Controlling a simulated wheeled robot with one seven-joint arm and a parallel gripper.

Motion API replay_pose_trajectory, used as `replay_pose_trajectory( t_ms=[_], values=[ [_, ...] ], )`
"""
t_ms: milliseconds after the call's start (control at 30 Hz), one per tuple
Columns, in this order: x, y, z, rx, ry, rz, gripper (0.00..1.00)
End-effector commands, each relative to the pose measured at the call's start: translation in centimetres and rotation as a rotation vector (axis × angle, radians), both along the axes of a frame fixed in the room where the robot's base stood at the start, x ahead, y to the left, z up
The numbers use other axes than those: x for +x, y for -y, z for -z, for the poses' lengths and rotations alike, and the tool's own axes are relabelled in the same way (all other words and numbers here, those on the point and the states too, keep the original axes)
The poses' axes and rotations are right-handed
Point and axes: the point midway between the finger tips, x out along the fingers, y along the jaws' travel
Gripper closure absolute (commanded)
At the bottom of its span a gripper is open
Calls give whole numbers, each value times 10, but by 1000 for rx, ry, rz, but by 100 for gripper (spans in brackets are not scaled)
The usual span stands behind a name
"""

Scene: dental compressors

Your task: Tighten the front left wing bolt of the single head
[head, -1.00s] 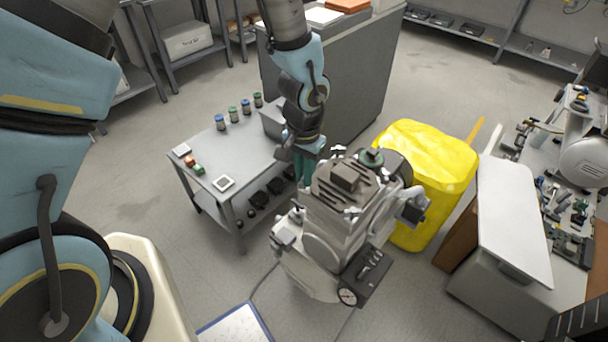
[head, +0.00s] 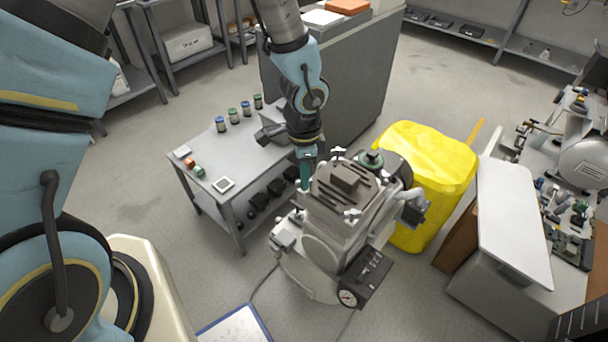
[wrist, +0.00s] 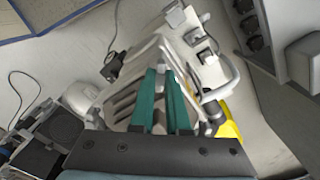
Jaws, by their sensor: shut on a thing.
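The single head (head: 345,190) is a grey finned block on top of the compressor (head: 318,262). Wing bolts show at its edges: one (head: 338,152) at the back and one (head: 352,214) at the front right. My gripper (head: 305,187) points down at the head's left corner, its teal fingers shut on the wing bolt there. That bolt is mostly hidden by the fingers. In the wrist view my gripper (wrist: 164,72) reaches over the ribbed head (wrist: 122,105), and the bolt between the tips is not clear.
A grey cart (head: 225,165) with small jars and blocks stands left of the compressor. A yellow-covered thing (head: 425,165) stands close on the right. A gauge (head: 348,297) and dark box are at the front. A cabinet (head: 350,80) is behind.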

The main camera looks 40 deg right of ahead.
Motion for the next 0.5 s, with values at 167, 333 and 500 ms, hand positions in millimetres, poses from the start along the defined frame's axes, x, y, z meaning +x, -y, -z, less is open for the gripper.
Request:
replay_pose_trajectory(
  t_ms=[167,333,500],
  values=[
    [1,1,-1,-3,1,61,100],
    [0,1,-1,-3,1,89,100],
    [0,1,-1,-3,1,96,100]
  ],
)
